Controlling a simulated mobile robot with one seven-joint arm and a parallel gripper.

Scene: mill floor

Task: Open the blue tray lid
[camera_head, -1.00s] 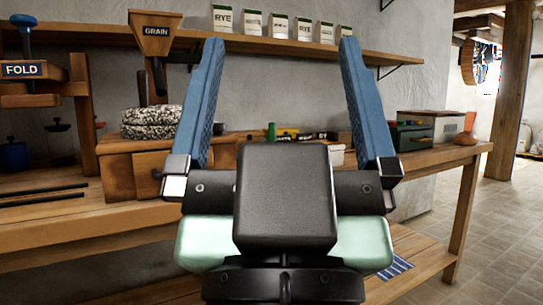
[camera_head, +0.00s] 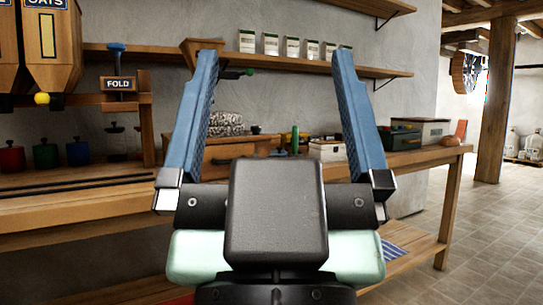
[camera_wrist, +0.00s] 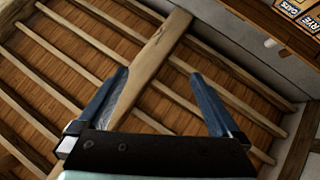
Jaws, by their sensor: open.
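My gripper (camera_head: 272,58) is open and empty, its two blue fingers pointing up in the head view, in front of the bench. The wrist view (camera_wrist: 165,90) shows the same open fingers against the ceiling beams. A blue pot (camera_head: 77,153) with a knobbed lid stands on the bench at the left, well left of my gripper. A green pot (camera_head: 46,156) and a red pot (camera_head: 11,159) stand left of it. I cannot make out a blue tray lid for certain. My fingers and wrist hide part of the bench.
The wooden bench (camera_head: 85,215) runs across the view. Bags line the shelf (camera_head: 290,63). Open floor (camera_head: 480,240) lies at the right.

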